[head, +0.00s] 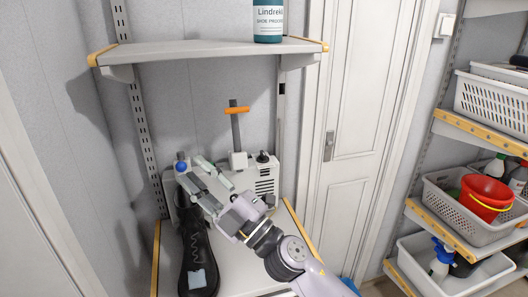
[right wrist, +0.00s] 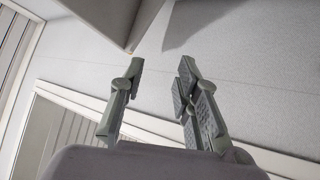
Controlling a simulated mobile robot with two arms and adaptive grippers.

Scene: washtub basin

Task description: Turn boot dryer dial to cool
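The boot dryer (head: 267,172) is a pale grey unit with side vents, standing on the lower shelf against the back wall. A dark upright post with an orange crosspiece (head: 237,110) rises from it. A small black knob (head: 263,157) sits on its top right and a small blue knob (head: 181,166) at its left; I cannot tell which is the dial, nor read its setting. My right gripper (head: 194,172) is in front of the dryer's left part, near the blue knob. Its fingers are apart and empty in the right wrist view (right wrist: 158,72). My left gripper is not seen.
An upper shelf (head: 205,50) with a teal bottle (head: 268,20) overhangs the dryer. Side racks at right hold baskets and a red bucket (head: 486,196).

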